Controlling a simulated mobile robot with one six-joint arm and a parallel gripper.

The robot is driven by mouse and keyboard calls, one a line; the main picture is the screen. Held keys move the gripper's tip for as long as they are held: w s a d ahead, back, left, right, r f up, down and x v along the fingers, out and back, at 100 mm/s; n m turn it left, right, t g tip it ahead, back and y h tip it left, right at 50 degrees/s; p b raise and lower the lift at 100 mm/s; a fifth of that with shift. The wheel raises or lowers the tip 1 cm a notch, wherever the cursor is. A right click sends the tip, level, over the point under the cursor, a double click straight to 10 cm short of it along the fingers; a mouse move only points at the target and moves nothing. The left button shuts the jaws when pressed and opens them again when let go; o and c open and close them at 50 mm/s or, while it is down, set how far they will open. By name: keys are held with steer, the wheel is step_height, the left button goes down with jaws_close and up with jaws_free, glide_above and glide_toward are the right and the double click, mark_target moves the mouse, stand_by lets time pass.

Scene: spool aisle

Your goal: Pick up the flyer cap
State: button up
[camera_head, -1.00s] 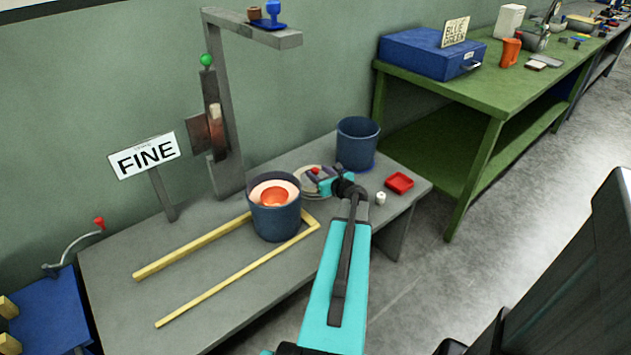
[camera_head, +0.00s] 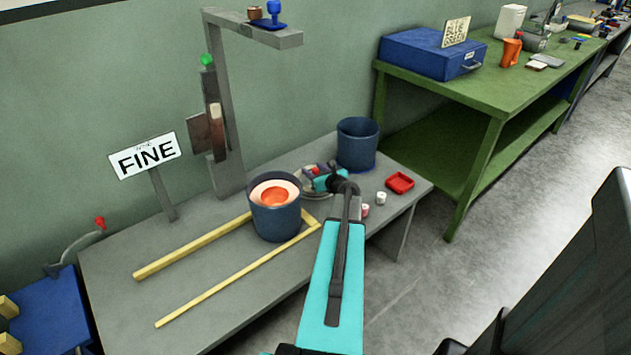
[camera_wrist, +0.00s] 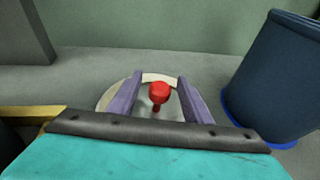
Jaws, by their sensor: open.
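What looks like the flyer cap is a red knob (camera_wrist: 159,93) on a short stem, standing over a pale-rimmed round disc (camera_wrist: 106,99) on the grey bench. In the wrist view the knob stands between the two purple fingers of my gripper (camera_wrist: 160,80), with a gap on each side. The fingers are open and reach over the disc, covering parts of its rim. A bit of red (camera_head: 315,170) shows there.
A dark blue bucket (camera_head: 358,145) stands close behind and right of my gripper. Another bucket (camera_head: 275,222) with an orange item inside stands to the left, by yellow rails (camera_head: 195,245). A red tray (camera_head: 400,182) and two small pale pieces (camera_head: 380,198) lie right.

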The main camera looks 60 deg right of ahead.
steer(key=shift+x, duration=1.4)
jaws_close()
steer(key=shift+r, duration=0.1)
step_height(320, 180, up, 10)
steer(key=p, duration=0.1)
steer(key=shift+p, duration=0.3)
